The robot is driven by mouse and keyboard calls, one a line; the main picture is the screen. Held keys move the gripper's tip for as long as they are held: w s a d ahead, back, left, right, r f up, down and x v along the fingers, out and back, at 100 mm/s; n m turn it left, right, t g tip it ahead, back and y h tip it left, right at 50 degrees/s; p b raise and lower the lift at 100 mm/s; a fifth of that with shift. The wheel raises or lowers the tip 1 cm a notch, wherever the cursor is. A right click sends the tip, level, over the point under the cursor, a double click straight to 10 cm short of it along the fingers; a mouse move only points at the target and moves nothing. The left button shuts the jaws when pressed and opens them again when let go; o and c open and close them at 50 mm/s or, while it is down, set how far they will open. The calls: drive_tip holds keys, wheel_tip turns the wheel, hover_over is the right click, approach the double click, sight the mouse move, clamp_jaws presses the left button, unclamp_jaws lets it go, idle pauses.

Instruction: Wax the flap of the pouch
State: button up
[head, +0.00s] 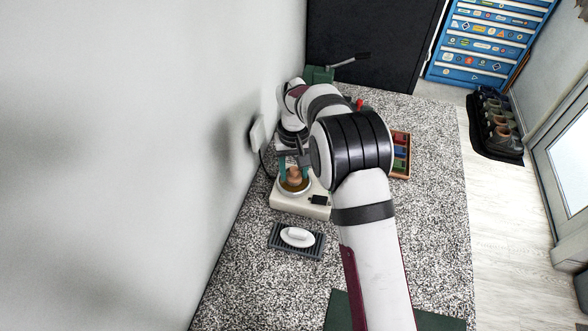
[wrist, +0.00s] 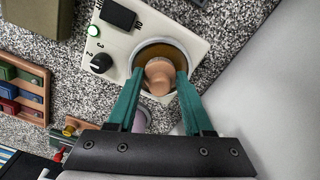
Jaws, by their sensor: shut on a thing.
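A tan wooden knob-like piece (wrist: 158,76) stands in the round pot of amber wax (wrist: 176,52) on a white warmer (wrist: 118,48). My gripper (wrist: 158,82) has its teal fingers shut on the sides of this piece, over the pot. In the head view, my gripper (head: 295,172) reaches down to the warmer (head: 285,203), with the tan piece (head: 294,177) between its fingers. The lower end of the piece is hidden, so I cannot tell how deep it sits in the wax. I cannot make out the pouch in either view.
A white oval block (head: 297,236) lies on a dark ribbed tray (head: 278,240) in front of the warmer. A wooden box (head: 408,155) of coloured blocks stands to the right. The wall (head: 200,150) is close on the left. Speckled counter is clear at right (head: 440,200).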

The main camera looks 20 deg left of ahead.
sight(294, 169)
drive_tip(key=shift+r, duration=3.5)
